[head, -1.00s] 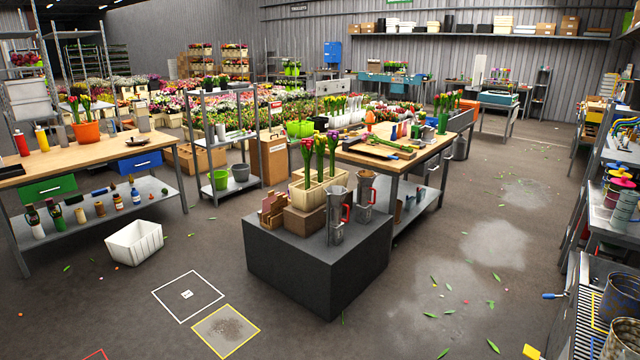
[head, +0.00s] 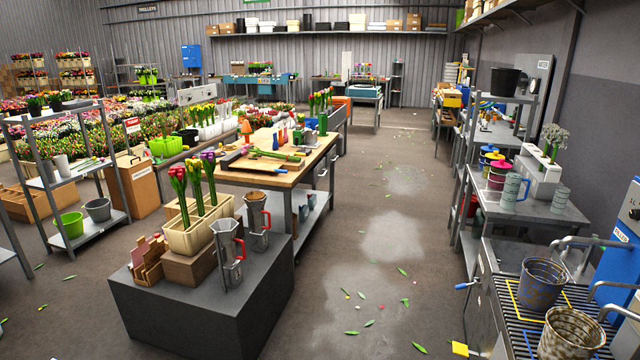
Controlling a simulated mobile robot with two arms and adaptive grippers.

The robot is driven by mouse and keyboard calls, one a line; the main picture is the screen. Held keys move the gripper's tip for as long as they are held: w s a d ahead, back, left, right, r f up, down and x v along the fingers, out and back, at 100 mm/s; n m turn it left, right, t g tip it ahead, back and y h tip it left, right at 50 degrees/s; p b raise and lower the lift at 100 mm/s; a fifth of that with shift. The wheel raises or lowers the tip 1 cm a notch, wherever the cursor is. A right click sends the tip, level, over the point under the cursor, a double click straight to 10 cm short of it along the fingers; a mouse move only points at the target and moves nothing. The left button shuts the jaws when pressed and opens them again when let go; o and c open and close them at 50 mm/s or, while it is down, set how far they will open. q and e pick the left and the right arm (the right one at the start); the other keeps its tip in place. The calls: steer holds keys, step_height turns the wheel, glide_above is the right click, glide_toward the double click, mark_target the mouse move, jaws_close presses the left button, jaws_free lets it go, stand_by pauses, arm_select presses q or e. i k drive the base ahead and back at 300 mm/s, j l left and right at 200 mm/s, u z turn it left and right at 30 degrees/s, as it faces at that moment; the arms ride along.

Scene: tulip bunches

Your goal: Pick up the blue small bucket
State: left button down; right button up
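No bucket in the head view is plainly blue and small. A bluish-grey worn bucket (head: 543,284) stands upright on the slatted rack at the lower right, and I cannot tell if it is the one named. A second, brownish ribbed bucket (head: 572,335) stands nearer on the same rack, cut by the bottom edge. A green bucket (head: 72,223) and a grey bucket (head: 98,209) sit on the low shelf at the left. A black bucket (head: 506,81) stands on a high shelf at the right. Neither gripper is in view.
A dark block (head: 190,315) with a tulip planter and metal jugs stands at the left front. A wooden workbench (head: 270,177) is behind it. A grey side table (head: 535,208) stands at the right. The aisle floor (head: 385,245) between is mostly clear, with scattered leaves.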

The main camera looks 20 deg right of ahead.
mark_target(542, 280)
steer(key=i+l+z, duration=0.2)
steer(key=i+z, duration=0.2)
steer(key=i, duration=0.15)
steer(key=i+z, duration=0.35)
steer(key=i, duration=0.2)
steer(key=i+j+z, duration=0.15)
steer(key=i+z, duration=0.25)
steer(key=i, duration=0.15)
